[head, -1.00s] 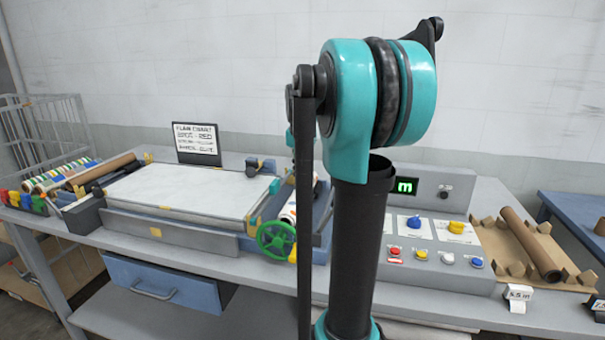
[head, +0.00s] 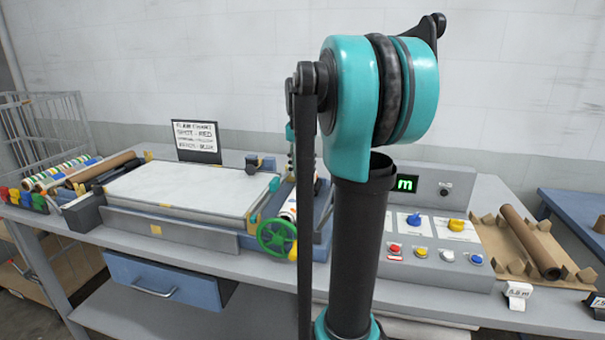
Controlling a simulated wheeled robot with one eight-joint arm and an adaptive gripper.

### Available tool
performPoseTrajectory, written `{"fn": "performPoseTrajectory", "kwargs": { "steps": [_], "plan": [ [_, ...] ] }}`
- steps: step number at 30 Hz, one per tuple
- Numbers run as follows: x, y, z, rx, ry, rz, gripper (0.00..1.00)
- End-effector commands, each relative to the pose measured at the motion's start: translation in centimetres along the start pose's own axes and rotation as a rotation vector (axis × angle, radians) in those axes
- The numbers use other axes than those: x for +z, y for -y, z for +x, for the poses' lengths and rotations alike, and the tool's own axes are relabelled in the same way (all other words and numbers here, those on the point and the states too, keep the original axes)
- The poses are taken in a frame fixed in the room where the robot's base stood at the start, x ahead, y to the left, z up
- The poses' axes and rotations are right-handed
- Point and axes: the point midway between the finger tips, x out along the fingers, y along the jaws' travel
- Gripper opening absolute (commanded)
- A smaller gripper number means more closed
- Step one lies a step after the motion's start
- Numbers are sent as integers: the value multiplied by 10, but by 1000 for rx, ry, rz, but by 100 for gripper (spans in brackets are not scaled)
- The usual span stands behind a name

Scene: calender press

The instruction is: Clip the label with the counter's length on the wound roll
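A white label (head: 517,293) with small dark print sits at the front right of the bench; its text is too small to read surely. A second label (head: 597,307) is cut off by the right edge. A brown roll (head: 530,242) lies on a cardboard cradle at the right. A white roll-like piece (head: 289,211) shows beside the press, mostly hidden by my arm. I cannot tell which is the wound roll. My gripper is not visible.
The press bed (head: 190,188) with a white sheet fills the bench's left, with a green handwheel (head: 277,238) at its right end. A control panel (head: 436,240) with knobs and buttons stands right of my arm. A flaw chart (head: 196,140) stands behind. A blue drawer (head: 165,283) hangs below.

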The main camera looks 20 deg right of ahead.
Motion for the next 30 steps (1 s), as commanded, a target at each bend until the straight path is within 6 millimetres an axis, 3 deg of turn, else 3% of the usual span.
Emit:
{"fn": "performPoseTrajectory", "kwargs": {
  "steps": [9, 15, 21, 30],
  "plan": [
    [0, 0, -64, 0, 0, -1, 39],
    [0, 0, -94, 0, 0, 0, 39],
    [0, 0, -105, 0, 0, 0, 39],
    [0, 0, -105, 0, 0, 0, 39]
  ]
}}
